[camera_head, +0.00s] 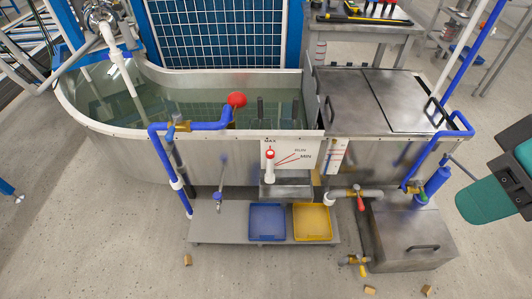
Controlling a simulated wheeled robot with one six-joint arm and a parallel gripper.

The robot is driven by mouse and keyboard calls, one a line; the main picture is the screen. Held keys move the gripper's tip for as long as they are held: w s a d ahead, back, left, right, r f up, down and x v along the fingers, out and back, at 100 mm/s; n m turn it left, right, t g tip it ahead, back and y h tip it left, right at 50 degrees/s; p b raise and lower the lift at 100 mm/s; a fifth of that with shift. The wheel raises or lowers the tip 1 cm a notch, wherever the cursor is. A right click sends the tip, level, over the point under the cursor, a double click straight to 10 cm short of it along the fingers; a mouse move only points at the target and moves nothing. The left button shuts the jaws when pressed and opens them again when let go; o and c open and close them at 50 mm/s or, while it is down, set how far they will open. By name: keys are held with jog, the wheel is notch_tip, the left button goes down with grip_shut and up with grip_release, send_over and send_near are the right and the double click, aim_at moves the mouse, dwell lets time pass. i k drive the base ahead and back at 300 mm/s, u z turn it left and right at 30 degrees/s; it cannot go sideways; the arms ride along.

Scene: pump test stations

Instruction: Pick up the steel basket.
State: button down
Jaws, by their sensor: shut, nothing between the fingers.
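A small grey steel box (287,190) shows at the front wall of the water tank (120,150), below the red-capped white fitting and just above the low grey shelf. It may be the steel basket, but it is too small to tell whether its walls are mesh. No other clear basket shows. Teal and dark grey parts of my arm reach in at the right edge, well to the right of the box. My gripper's fingers do not show.
A blue tray (267,222) and a yellow tray (312,222) lie on the low shelf (215,225). A lidded steel box (410,240) and valved pipes stand at the right. Small brown blocks lie on the floor. Open floor is in front and at left.

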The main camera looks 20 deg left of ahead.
aim_at(259, 100)
jog(key=k, duration=1.2)
jog(key=u, duration=0.85)
jog(key=i, duration=1.45)
jog(key=u, duration=0.2)
jog(key=k, duration=1.1)
jog(key=z, duration=0.3)
jog(key=i, duration=0.75)
jog(key=z, duration=0.2)
